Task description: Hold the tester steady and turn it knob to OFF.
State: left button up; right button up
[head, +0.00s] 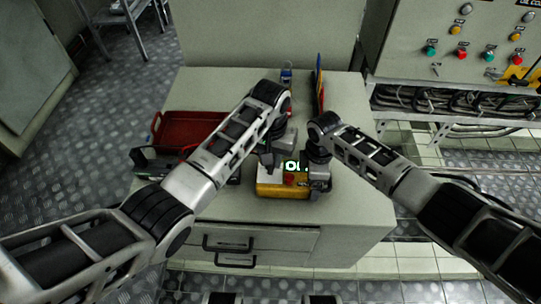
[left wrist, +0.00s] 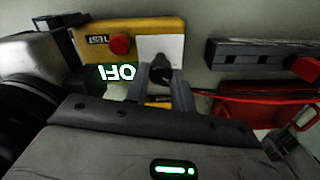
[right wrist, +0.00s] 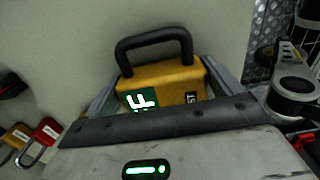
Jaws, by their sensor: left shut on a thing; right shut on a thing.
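The yellow tester (head: 268,190) lies on the grey cabinet top between my two grippers. It has a red button (left wrist: 121,44), a white panel (left wrist: 172,46) with a black knob (left wrist: 160,68), and a lit green display (left wrist: 117,73). The display text is partly hidden; the visible letters look like part of OFF. My left gripper (left wrist: 163,82) is shut on the knob. My right gripper (right wrist: 165,90) is shut on the tester's body, with one finger on each side, by the black handle (right wrist: 150,42). The knob's pointer mark cannot be made out.
A red tray (head: 190,128) lies on the cabinet top (head: 225,90) at the left, with a dark grey holder (head: 150,160) in front of it. Padlocks (right wrist: 42,135) show in the right wrist view. A control panel (head: 460,40) stands at the right. The cabinet's front right is clear.

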pick_arm(q)
jog(key=shift+r, duration=0.1)
jog(key=o, duration=1)
notch_tip(320, 180, up, 12)
pick_arm(e)
jog(key=o, duration=1.2)
jog(key=shift+c, duration=0.2)
jog(key=shift+r, duration=0.1)
